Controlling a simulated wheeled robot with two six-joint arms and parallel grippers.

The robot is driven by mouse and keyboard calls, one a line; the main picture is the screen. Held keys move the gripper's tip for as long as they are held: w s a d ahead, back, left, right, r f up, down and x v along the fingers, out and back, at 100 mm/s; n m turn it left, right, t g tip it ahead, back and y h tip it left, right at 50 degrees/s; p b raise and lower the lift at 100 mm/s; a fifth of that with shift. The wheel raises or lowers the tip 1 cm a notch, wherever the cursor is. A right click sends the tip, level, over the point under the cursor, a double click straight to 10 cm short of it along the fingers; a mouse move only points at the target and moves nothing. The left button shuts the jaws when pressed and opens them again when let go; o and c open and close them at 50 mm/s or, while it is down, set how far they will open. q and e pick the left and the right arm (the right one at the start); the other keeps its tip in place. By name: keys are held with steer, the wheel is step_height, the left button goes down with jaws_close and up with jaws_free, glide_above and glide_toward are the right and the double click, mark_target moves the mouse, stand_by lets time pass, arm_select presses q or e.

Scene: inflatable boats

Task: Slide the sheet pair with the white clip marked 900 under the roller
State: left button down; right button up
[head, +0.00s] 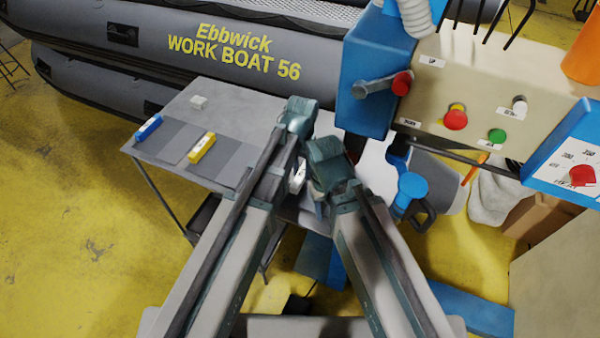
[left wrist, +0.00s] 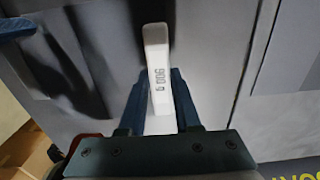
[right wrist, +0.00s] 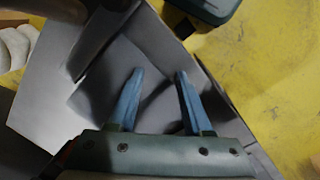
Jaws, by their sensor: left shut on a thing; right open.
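The white clip marked 900 (left wrist: 158,62) stands between my left gripper's fingers (left wrist: 159,84), which are shut on it. In the head view, part of this white clip (head: 298,178) shows between my two arms. My left gripper (head: 297,118) is over the right part of the grey table. The grey sheet pair (left wrist: 210,60) lies around the clip; its edges are hard to trace. My right gripper (right wrist: 160,74) is open and empty above a grey sheet (right wrist: 122,70). In the head view, its fingertips are hidden. I cannot clearly make out the roller under the blue machine head (head: 372,85).
A blue clip (head: 149,128) and a yellow clip (head: 201,147) sit on other grey sheets at the table's left. A blue crank handle (head: 412,188) and the control panel (head: 480,100) stand close on the right.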

arm_select(q)
steer(key=shift+w+d, duration=0.3)
steer(key=shift+w, duration=0.4)
steer(key=shift+w+d, duration=0.3)
steer(key=shift+w, duration=0.4)
steer(key=shift+f+b, duration=0.35)
steer(key=shift+b, duration=0.05)
arm_select(e)
steer(key=shift+f, duration=0.4)
arm_select(q)
steer(key=c, duration=0.5)
jaws_free()
steer(key=shift+r, duration=0.1)
arm_select(e)
steer(key=shift+r, duration=0.15)
arm_select(q)
step_height(320, 180, up, 14)
steer(key=p, duration=1.4)
steer(key=shift+f, duration=0.2)
arm_select(e)
step_height(320, 180, up, 14)
steer(key=shift+f, duration=0.2)
